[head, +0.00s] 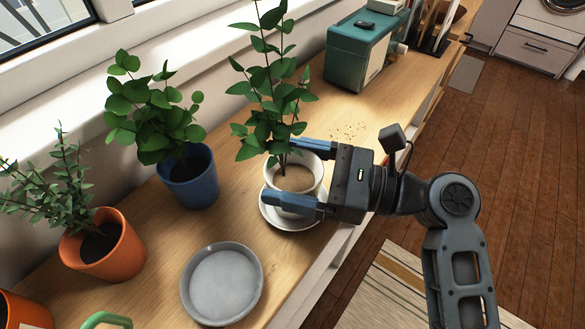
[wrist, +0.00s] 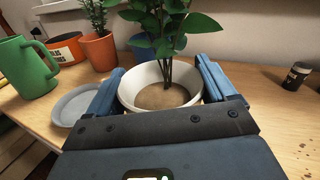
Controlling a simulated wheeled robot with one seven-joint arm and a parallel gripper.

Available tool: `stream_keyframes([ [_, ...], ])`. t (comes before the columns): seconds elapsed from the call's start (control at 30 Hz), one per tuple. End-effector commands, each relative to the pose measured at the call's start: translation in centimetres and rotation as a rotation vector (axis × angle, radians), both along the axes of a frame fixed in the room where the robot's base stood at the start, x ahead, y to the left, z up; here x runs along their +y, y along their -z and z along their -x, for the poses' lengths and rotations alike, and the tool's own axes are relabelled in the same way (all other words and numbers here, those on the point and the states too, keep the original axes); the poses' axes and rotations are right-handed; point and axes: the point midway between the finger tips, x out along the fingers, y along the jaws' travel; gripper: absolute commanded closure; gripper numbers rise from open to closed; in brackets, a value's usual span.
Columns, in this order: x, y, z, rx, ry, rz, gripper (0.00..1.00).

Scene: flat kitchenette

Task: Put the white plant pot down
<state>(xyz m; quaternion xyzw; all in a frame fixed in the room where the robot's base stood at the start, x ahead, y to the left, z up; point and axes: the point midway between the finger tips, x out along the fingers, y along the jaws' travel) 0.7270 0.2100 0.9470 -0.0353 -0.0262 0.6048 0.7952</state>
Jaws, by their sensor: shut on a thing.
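The white plant pot (head: 296,180) holds a leafy green plant in brown soil. In the head view it is over a white saucer (head: 270,216) on the wooden counter. I cannot tell whether its base touches the saucer. My gripper (head: 292,172) is shut on the pot, with one blue finger on each side of its rim. In the wrist view the pot (wrist: 134,93) stands upright between the two fingers (wrist: 160,88). The gripper hides part of the pot's near side.
An empty grey saucer (head: 222,284) lies on the counter. A blue pot (head: 190,180) and an orange pot (head: 117,255) with plants stand left. A teal box (head: 358,52) stands at the back. Soil crumbs (head: 350,130) lie on the counter near it.

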Motion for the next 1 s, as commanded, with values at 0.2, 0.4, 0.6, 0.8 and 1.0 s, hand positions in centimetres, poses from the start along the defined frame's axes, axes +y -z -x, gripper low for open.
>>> stream_keyframes([
  [0.2, 0.0, -0.1, 0.0, -0.002, 0.001, -0.001, 0.61],
  [0.4, 0.0, 0.2, 0.0, 0.0, 0.0, -0.001, 0.11],
  [0.6, 0.0, 0.2, 0.0, 0.0, 0.0, -0.001, 0.0],
  [0.8, 0.0, 0.0, 0.0, -0.002, 0.0, 0.0, 0.0],
  [1.0, -2.5, 0.0, 0.6, 0.0, 0.005, -0.001, 0.0],
])
